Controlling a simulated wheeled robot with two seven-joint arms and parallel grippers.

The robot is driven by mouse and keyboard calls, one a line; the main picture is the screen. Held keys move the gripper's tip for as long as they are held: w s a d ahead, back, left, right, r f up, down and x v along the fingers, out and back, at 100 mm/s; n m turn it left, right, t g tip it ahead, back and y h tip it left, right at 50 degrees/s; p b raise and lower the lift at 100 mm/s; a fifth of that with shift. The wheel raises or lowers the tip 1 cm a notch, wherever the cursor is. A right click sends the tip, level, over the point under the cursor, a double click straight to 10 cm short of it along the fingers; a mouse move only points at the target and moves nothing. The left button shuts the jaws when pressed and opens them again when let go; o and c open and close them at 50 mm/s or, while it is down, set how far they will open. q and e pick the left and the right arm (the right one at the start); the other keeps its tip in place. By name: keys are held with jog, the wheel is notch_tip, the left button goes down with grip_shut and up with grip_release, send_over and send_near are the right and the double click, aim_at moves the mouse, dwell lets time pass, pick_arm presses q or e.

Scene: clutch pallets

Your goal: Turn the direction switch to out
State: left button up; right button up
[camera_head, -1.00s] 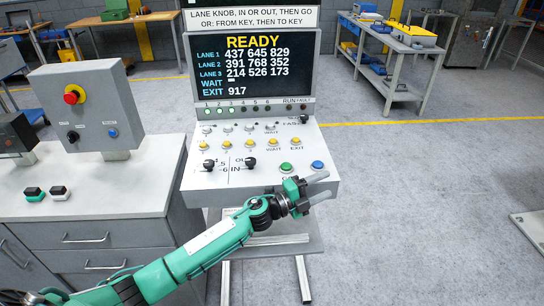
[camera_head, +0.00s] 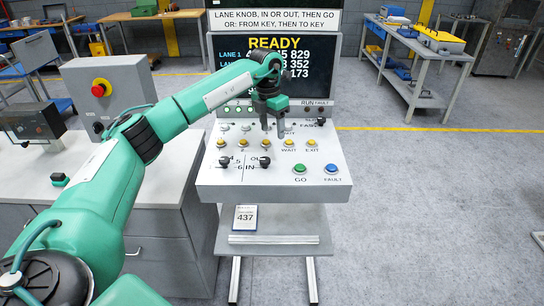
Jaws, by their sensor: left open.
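The direction switch (camera_head: 265,161) is a black knob on the sloped white console (camera_head: 320,155), between the OUT label above and the IN label below. Its exact pointing is too small to tell. A similar black lane knob (camera_head: 224,160) sits to its left. My left gripper (camera_head: 273,127) is open and empty, fingers pointing down over the upper part of the console, above the yellow buttons and behind the direction switch in the picture. Whether its tips touch the panel I cannot tell. My right gripper is not in view.
Yellow buttons (camera_head: 289,143), a green GO button (camera_head: 299,169) and a blue FAULT button (camera_head: 331,169) are close to the switch. The screen (camera_head: 318,75) reads READY, partly hidden by my left arm. A card marked 437 (camera_head: 245,217) is on the shelf below.

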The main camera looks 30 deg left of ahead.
pick_arm(q)
jog(key=a+r+y, duration=0.1)
jog(key=a+r, duration=0.1)
jog(key=a, duration=0.1)
jog(key=p, duration=0.4)
send_near(265, 159)
notch_tip(265, 159, down, 7)
jog(key=shift+w+f, duration=0.1)
jog(key=shift+f, duration=0.75)
jog(key=c, duration=1)
